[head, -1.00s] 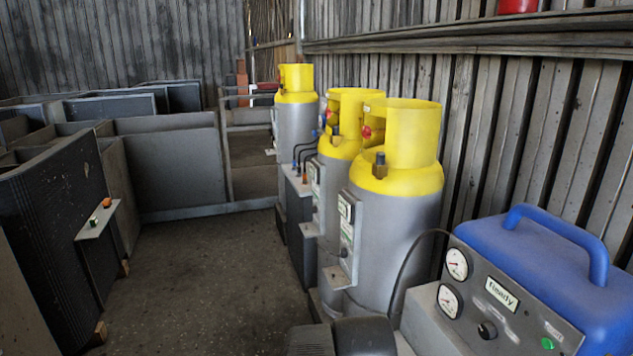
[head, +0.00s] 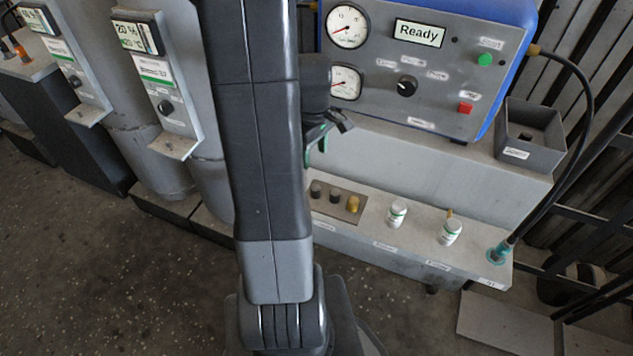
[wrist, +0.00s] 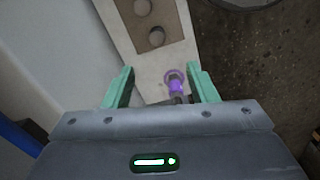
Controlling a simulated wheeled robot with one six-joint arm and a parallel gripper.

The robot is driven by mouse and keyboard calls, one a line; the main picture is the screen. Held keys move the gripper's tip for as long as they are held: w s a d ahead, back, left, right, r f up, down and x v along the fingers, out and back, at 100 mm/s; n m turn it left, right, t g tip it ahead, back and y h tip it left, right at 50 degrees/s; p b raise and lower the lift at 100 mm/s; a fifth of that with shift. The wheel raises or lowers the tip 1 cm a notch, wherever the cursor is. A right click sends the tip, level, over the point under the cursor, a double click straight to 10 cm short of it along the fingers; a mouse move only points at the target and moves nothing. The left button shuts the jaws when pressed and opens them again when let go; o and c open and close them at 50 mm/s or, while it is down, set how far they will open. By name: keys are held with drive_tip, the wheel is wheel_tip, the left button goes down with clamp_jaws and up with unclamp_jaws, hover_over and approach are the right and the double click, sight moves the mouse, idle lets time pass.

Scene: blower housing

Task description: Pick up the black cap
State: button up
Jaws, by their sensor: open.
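In the head view, a small brown tray (head: 346,212) on the pale ledge holds two dark caps and a gold one. The left dark cap (head: 316,189) is brownish and the middle one (head: 335,195) looks closest to black. My gripper (head: 320,150) hangs above the ledge with green fingers, partly hidden by my arm. In the wrist view, my gripper (wrist: 162,84) is open and empty. Two round dark caps, one nearer (wrist: 156,37) and one farther (wrist: 142,7), lie ahead of the fingers. I cannot tell their colours apart there.
A purple ringed fitting (wrist: 174,80) stands near the right finger. Behind the ledge is a blue machine reading Ready (head: 419,33). A grey bin (head: 530,142) and black hose (head: 583,120) are at right.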

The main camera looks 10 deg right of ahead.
sight(316, 187)
drive_tip(key=f+b, duration=0.1)
drive_tip(key=f, duration=0.3)
drive_tip(key=f+b, duration=0.1)
drive_tip(key=f, duration=0.9)
drive_tip(key=shift+w+d+f+b, duration=0.15)
drive_tip(key=shift+d+f+b, duration=0.1)
drive_tip(key=shift+b, duration=0.15)
drive_tip(key=c, duration=1)
